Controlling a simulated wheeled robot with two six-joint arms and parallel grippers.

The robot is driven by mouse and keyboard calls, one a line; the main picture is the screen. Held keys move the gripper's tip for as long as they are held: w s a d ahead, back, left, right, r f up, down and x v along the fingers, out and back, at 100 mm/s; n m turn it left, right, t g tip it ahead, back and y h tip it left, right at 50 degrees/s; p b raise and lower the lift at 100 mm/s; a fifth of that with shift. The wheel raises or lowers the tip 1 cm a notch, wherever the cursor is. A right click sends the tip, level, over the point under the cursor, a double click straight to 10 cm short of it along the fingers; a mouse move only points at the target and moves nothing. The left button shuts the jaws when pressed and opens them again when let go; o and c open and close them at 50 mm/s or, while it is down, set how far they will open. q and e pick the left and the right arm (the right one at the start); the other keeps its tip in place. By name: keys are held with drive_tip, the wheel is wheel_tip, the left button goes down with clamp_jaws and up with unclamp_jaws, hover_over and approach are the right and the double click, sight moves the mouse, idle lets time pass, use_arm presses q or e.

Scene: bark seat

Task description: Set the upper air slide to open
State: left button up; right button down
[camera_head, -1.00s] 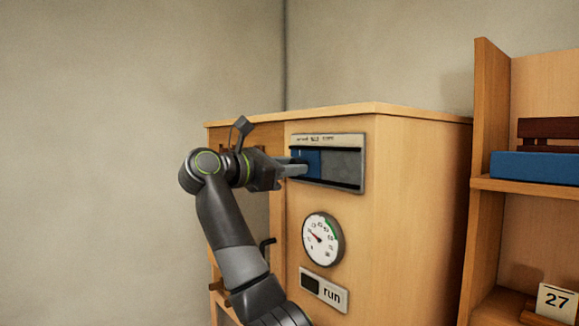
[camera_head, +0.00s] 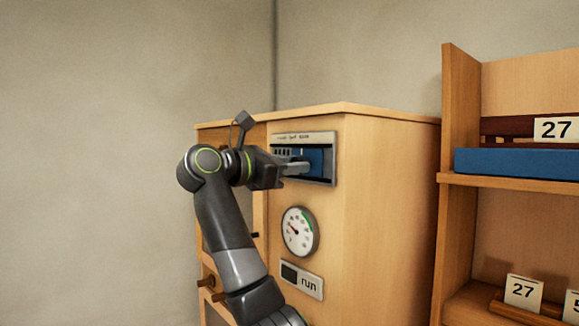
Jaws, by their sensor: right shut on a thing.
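The upper air slide is a blue plate (camera_head: 316,158) in a grey metal frame (camera_head: 304,137) high on the front of the wooden cabinet. The blue plate now sits toward the right part of the frame, and a slotted, vent-like part (camera_head: 283,153) shows at its left. Small lettering on the frame's top edge is too small to read. My right gripper (camera_head: 301,168) reaches in from the left and is shut on the slide at the blue plate; its fingers hide the exact hold. My left gripper is not in view.
Below the slide are a round gauge (camera_head: 300,231) and a plate marked "run" (camera_head: 302,280). Dark knobs stick out at the cabinet's lower left.

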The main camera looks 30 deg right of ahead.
drive_tip(key=c, duration=1.1)
unclamp_jaws()
drive_tip(key=shift+s, duration=0.3)
use_arm(q)
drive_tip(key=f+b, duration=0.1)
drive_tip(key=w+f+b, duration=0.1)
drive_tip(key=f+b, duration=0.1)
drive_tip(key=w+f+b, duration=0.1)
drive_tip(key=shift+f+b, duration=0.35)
drive_tip(key=shift+b, duration=0.05)
use_arm(e)
drive_tip(key=s+a, duration=0.1)
drive_tip(key=a, duration=1.6)
drive_tip(key=shift+s+a, duration=0.15)
drive_tip(key=shift+a, duration=0.05)
drive_tip(key=shift+d, duration=0.1)
